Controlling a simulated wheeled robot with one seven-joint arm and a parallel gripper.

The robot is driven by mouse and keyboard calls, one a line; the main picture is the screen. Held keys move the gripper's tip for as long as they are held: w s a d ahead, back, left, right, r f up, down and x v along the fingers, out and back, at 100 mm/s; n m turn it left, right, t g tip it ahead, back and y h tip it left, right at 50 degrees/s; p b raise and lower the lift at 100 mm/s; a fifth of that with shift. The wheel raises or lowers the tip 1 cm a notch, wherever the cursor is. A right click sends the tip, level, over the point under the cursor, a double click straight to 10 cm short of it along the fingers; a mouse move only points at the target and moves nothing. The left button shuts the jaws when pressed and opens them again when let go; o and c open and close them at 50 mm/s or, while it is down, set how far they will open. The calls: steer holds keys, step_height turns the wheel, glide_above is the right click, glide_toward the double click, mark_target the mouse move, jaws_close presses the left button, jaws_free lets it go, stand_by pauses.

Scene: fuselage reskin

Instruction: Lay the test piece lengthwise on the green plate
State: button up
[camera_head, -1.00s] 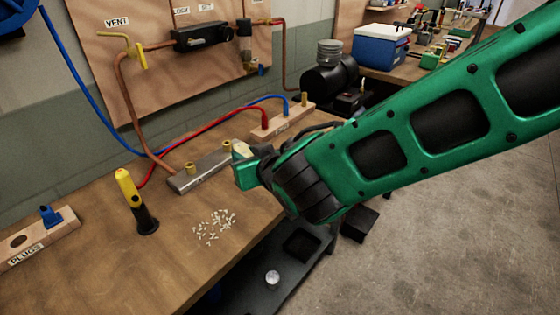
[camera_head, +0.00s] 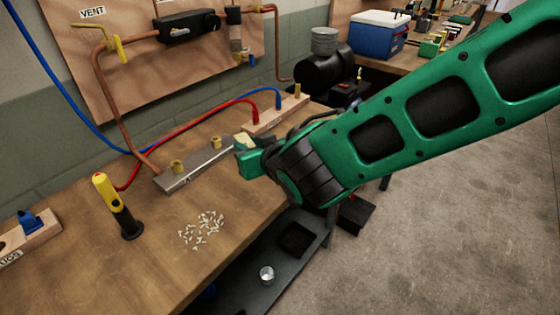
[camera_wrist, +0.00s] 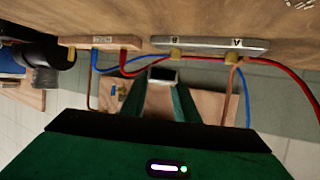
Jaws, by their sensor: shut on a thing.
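My gripper (camera_head: 247,155) is green and hangs above the back right part of the workbench, near the silver block. It is shut on a small pale piece (camera_head: 244,140), likely the test piece. In the wrist view the piece (camera_wrist: 163,75) sits between the tips of my two green fingers (camera_wrist: 163,86), with a light face and dark edges. My fingers hide part of it. I cannot pick out the green plate for certain. A flat green thing (camera_head: 460,19) lies on the far bench at the top right.
The silver block (camera_head: 192,168) with brass fittings lies on the wooden bench. A yellow and black tool (camera_head: 117,205) stands left of scattered white bits (camera_head: 203,228). Red and blue hoses run to a wooden block (camera_head: 267,121). A blue cooler (camera_head: 378,36) stands on the far bench.

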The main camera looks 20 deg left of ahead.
steer(key=w+d+f, duration=0.1)
steer(key=w, duration=0.1)
steer(key=w+d+f, duration=0.2)
steer(key=w, duration=0.1)
steer(key=w+d+f, duration=0.2)
steer(key=shift+w+f, duration=0.25)
steer(key=shift+w, duration=0.1)
steer(key=shift+d+f, duration=0.1)
steer(key=shift+f, duration=1.9)
steer(key=shift+f, duration=0.1)
steer(key=o, duration=1.1)
steer(key=shift+c, duration=0.2)
steer(key=v, duration=1.2)
steer(key=shift+d, duration=0.1)
